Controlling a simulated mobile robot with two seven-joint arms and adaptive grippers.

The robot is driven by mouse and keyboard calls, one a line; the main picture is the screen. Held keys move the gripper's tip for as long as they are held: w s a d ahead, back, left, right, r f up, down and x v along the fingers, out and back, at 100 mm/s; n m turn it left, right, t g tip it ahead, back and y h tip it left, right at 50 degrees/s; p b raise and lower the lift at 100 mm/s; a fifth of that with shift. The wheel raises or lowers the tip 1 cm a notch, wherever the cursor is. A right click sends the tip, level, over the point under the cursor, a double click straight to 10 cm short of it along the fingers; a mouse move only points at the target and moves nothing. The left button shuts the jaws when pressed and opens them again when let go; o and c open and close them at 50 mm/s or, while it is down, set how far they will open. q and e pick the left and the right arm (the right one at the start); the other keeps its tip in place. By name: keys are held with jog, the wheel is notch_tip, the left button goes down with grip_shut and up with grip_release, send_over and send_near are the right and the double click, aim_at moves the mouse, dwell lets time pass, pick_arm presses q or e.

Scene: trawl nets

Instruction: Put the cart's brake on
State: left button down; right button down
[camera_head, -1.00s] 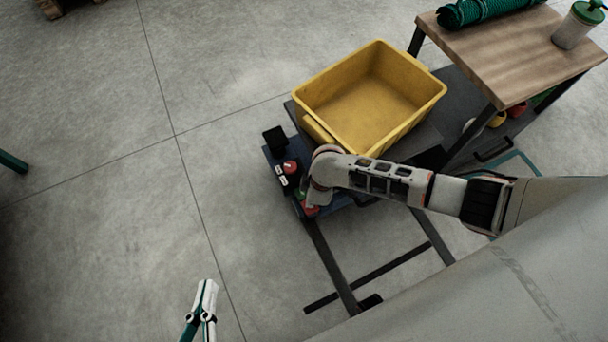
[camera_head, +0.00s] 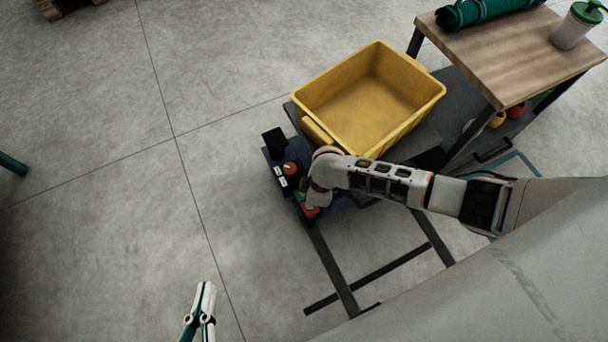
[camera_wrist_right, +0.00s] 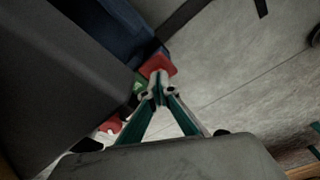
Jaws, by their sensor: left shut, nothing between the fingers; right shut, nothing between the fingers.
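The cart (camera_head: 269,157) is a low blue and dark unit carrying a yellow bin. At its near end are a red pedal (camera_head: 312,211) and a small green part (camera_head: 300,195); the red pedal (camera_wrist_right: 160,66) and green part (camera_wrist_right: 139,87) also show in the right wrist view. My right gripper (camera_wrist_right: 157,90) is shut and empty, its tips right at the red pedal and beside the green part. I cannot tell whether they touch. In the head view my right wrist hides it. My left gripper (camera_head: 205,290) is shut and empty over bare floor, well left of the cart.
The yellow bin (camera_head: 323,88) looks empty. A red knob (camera_head: 290,168) and a black box (camera_head: 275,140) sit on the cart's end. A wooden table (camera_head: 500,55) with a green net roll (camera_head: 485,10) and cup (camera_head: 577,28) stands at right.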

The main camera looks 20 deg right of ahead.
pick_arm(q)
jog(key=shift+s+f, duration=0.1)
jog(key=shift+f, duration=0.05)
jog(key=shift+s+f+b, duration=0.25)
jog(key=shift+f+b, duration=0.05)
jog(key=shift+f, duration=0.2)
pick_arm(e)
jog(key=shift+f, duration=0.65)
